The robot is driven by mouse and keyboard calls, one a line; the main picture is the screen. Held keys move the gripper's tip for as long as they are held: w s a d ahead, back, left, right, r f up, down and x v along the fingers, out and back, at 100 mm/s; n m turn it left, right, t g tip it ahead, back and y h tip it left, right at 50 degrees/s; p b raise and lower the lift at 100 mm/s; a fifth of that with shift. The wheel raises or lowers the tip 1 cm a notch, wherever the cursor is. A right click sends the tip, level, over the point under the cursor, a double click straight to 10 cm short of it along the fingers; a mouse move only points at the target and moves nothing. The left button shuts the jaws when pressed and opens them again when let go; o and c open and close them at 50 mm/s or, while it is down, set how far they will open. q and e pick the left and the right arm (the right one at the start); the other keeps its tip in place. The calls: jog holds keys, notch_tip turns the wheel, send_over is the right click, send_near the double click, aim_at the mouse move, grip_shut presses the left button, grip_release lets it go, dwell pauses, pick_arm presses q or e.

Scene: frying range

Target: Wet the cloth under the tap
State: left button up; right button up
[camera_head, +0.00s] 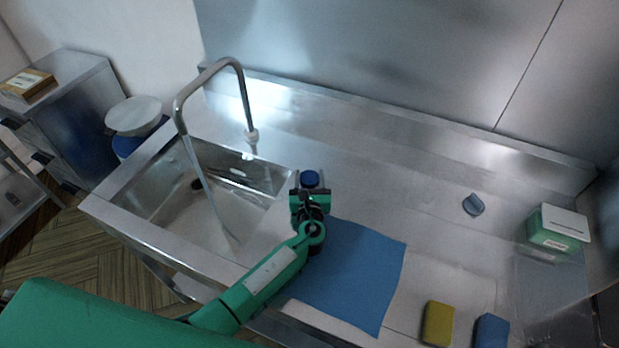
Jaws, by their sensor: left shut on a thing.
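The tap (212,72) is a tall bent metal pipe at the left, arching over the sink (165,205). A thin pale stream, looking like running water, falls from its spout into the basin. A flat blue sheet, which looks like the cloth (360,275), lies spread on the steel counter right of the sink, partly behind my left arm. My left gripper (310,192) is at the sink's right edge, beyond the cloth. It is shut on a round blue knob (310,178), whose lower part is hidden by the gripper. My right gripper is not in view.
A yellow sponge (438,323) and a blue sponge (491,330) lie at the front right. A small grey-blue item (473,205) and a green-and-white box (558,229) are farther right. The counter (400,185) behind the cloth is clear. A steel wall closes the back.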

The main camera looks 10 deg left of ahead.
pick_arm(q)
jog(key=o, duration=1)
jog(key=shift+s+d+f, duration=0.1)
jog(key=shift+s+d, duration=0.05)
jog(key=shift+s, duration=0.35)
jog(key=b+v, duration=0.3)
jog(key=v, duration=0.9)
jog(key=shift+s, duration=0.45)
